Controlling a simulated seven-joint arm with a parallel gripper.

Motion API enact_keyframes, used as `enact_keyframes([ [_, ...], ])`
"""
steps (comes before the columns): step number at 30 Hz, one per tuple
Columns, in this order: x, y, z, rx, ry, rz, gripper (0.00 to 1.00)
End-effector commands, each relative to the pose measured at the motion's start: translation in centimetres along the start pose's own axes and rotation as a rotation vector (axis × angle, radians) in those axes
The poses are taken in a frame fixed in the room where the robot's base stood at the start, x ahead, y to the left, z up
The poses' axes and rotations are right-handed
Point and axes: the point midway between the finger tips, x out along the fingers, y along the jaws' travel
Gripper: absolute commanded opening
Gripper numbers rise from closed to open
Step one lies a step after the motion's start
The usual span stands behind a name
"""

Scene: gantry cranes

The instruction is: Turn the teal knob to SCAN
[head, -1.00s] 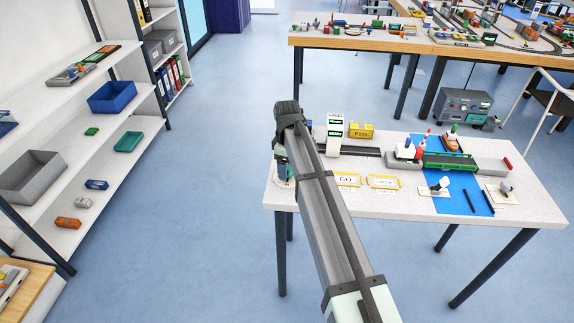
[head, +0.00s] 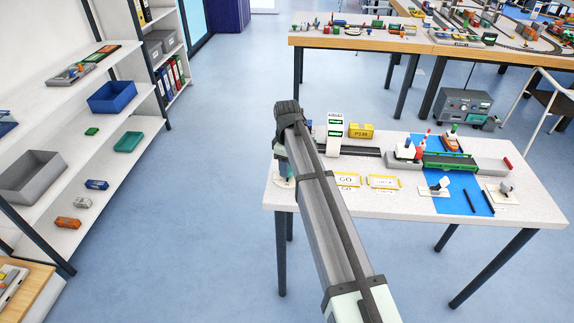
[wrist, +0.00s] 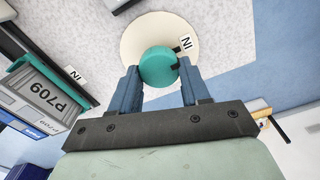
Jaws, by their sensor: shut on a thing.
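The teal knob (wrist: 158,66) sits on a round cream dial plate in the wrist view. A dark pointer mark on the knob's upper right lies beside a small label that reads "IN" (wrist: 186,43). No SCAN label can be read. My gripper (wrist: 158,82) has its two blue fingers on either side of the knob and is shut on it. In the head view my arm hides most of the knob, and the cream plate (head: 281,181) shows only in part at the table's left end.
A teal-and-grey block marked P709 (wrist: 50,95) stands close to the left of my gripper. The white table (head: 400,207) also holds a GO card (head: 346,181), a white tower (head: 334,130) and a yellow block marked P536 (head: 361,131). Open floor lies left of the table.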

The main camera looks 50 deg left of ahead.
Motion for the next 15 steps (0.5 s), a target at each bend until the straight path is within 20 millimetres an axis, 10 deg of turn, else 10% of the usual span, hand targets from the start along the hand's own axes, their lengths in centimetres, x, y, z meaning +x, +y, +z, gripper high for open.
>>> enact_keyframes([
  [15, 0.0, 0.1, 0.06, 0.367, -0.003, -0.003, 0.16],
])
